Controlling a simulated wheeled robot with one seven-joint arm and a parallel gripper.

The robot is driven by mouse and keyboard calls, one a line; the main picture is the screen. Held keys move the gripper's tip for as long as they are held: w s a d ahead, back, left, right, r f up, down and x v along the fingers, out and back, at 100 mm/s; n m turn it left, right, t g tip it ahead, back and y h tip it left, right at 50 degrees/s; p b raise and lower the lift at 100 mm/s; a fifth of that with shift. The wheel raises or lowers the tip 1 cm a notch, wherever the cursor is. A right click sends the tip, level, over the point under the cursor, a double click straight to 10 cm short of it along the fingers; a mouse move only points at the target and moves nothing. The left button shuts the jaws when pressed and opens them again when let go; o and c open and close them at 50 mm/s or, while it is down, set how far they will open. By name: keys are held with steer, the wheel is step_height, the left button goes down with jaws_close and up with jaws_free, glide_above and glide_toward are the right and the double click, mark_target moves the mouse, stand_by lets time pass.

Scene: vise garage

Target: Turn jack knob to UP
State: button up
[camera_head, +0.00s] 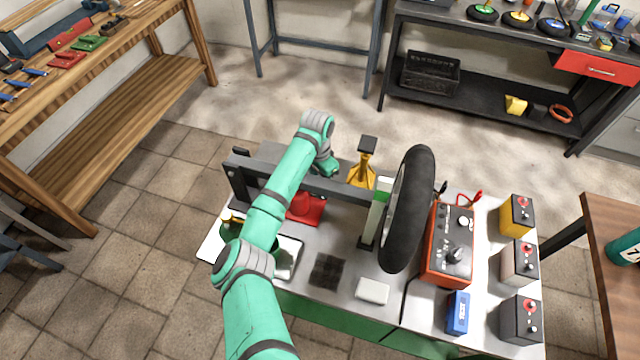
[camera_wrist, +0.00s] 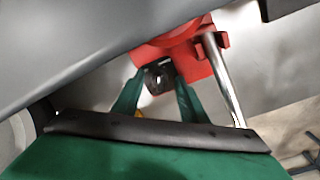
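The red jack (camera_head: 305,207) stands on the grey bench top under a long grey beam, partly covered by my arm in the head view. In the wrist view the red jack body (camera_wrist: 182,46) fills the upper middle, with a shiny metal rod (camera_wrist: 222,78) on its right. A small dark knob (camera_wrist: 158,78) faces the camera at the jack's lower side. My gripper (camera_wrist: 159,80) has its two green fingers apart, one on each side of the knob. I cannot tell whether they touch it. The fingers are hidden in the head view.
The grey beam (camera_head: 340,188) runs close above the jack and crosses the wrist view (camera_wrist: 75,50). A yellow stand (camera_head: 362,172) is behind it, and a wheel (camera_head: 408,208) stands to the right. An orange charger box (camera_head: 449,246) and several batteries are farther right.

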jaws_close()
steer(key=shift+n, duration=0.3)
steer(key=n, duration=0.5)
steer(key=shift+s, duration=0.1)
steer(key=n, duration=0.4)
steer(key=shift+n, duration=0.4)
steer(key=shift+n+t, duration=0.3)
steer(key=shift+n, duration=1.1)
jaws_free()
